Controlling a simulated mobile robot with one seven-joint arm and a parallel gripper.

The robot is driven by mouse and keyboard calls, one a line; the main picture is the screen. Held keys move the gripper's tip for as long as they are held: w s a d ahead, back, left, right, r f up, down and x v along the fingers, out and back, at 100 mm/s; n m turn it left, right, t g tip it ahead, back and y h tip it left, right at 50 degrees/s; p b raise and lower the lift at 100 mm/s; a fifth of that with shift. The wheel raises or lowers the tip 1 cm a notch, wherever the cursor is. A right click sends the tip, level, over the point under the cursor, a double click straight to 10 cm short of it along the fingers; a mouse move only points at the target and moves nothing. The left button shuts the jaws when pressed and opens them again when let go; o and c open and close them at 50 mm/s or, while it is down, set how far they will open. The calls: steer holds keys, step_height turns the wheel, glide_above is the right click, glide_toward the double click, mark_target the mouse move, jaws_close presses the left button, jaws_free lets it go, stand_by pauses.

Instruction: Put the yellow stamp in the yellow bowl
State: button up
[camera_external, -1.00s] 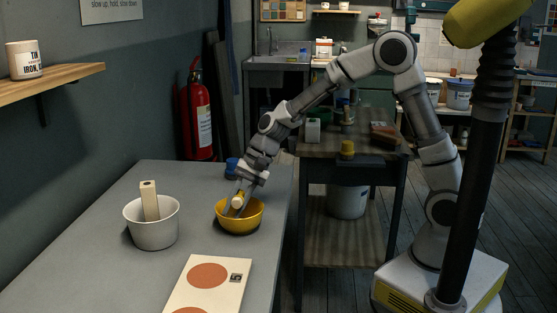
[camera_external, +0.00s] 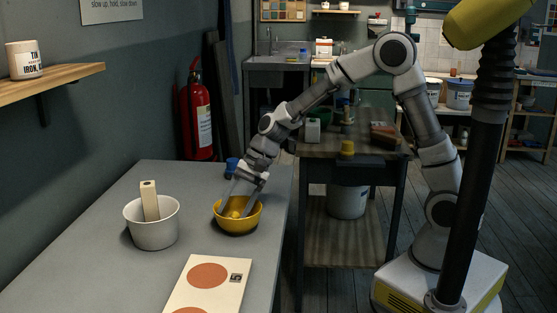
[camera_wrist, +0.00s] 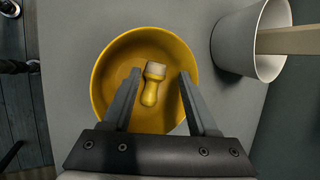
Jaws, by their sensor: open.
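The yellow stamp (camera_wrist: 152,85) lies in the yellow bowl (camera_wrist: 103,62) in the wrist view, its pale end toward the top of the picture. The stamp shows small inside the bowl in the external view (camera_external: 235,213). The yellow bowl (camera_external: 237,227) stands on the grey table. My gripper (camera_wrist: 160,75) is open, its two fingers apart on either side of the stamp and reaching over the bowl. In the external view my gripper (camera_external: 237,207) is low at the bowl. I cannot tell whether a finger touches the bowl.
A white bowl (camera_external: 152,230) with a pale block (camera_external: 149,201) in it stands left of the yellow bowl. A board with orange discs (camera_external: 213,288) lies in front. A blue object (camera_external: 232,167) stands behind. The table's right edge is close to the yellow bowl.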

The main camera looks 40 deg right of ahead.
step_height(320, 180, up, 7)
steer(key=p, duration=0.6)
steer(key=s+d+r+n+t+h+p, duration=0.1)
steer(key=s+d+r+n+h+p, duration=0.15)
steer(key=d+r, duration=0.6)
steer(key=s+d+r+n+t+h+p, duration=0.1)
steer(key=s+d+r+n+t+p, duration=0.2)
steer(key=d+r, duration=0.5)
steer(key=s+d+r+n+t+h+p, duration=0.1)
steer(key=s+d+r+n+h+p, duration=0.1)
steer(key=s+d, duration=1)
steer(key=shift+d+r+n+h+p, duration=0.35)
steer(key=shift+d+r+h+p, duration=0.2)
steer(key=shift+d+r+p, duration=0.95)
